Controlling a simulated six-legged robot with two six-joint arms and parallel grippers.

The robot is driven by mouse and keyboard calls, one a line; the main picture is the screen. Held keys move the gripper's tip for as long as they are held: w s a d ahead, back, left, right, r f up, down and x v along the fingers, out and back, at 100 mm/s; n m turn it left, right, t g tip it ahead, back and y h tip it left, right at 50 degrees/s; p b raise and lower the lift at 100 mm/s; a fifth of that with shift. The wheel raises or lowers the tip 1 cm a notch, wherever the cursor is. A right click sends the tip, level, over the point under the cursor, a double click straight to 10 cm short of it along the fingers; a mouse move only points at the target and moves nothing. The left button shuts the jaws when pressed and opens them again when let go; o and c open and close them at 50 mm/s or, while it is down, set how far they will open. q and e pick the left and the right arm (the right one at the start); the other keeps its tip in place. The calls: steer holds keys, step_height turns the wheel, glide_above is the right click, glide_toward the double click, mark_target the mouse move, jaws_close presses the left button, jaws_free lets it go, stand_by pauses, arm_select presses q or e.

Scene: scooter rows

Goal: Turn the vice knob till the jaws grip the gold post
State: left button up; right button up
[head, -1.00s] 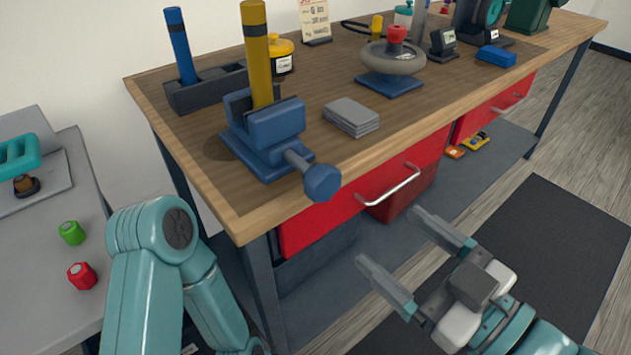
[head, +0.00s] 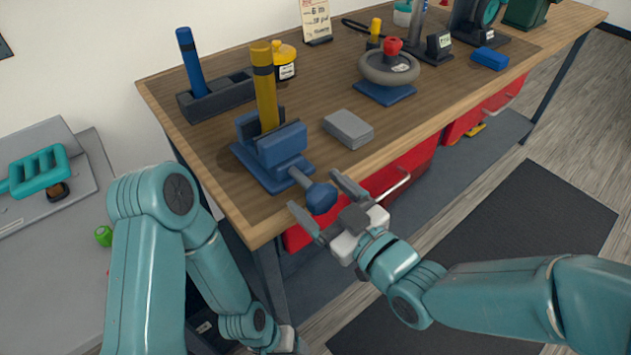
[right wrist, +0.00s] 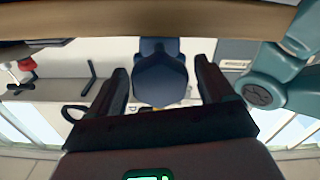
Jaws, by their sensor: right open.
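The blue vice (head: 268,160) is on the wooden bench near its front left corner. The gold post (head: 265,95) stands upright between its jaws; whether they touch it I cannot tell. The round blue vice knob (head: 320,198) sticks out past the bench's front edge on a grey screw. My right gripper (head: 314,190) is open at the knob, one finger to each side. In the right wrist view the knob (right wrist: 160,80) sits between the spread fingers (right wrist: 162,82), with gaps on both sides. My left arm hangs at lower left, its fingers out of view.
The bench (head: 225,205) has its front edge close to my right gripper. A grey block (head: 348,129) lies right of the vice, and a blue post (head: 191,62) stands in a dark holder behind. A handwheel (head: 388,68) is further right. Red drawers are below.

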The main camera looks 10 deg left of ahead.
steer(key=shift+x, duration=0.9)
steer(key=c, duration=1)
steer(key=shift+f+m+b, duration=0.1)
steer(key=shift+m+b, duration=0.5)
steer(key=shift+b, duration=0.05)
steer(key=shift+m+b, duration=0.8)
steer(key=shift+m, duration=0.2)
steer(key=shift+m+b, duration=0.8)
steer(key=shift+m, duration=1)
steer(key=shift+d+r, duration=0.1)
steer(key=shift+r, duration=0.1)
steer(key=shift+w, duration=0.1)
steer(key=o, duration=1)
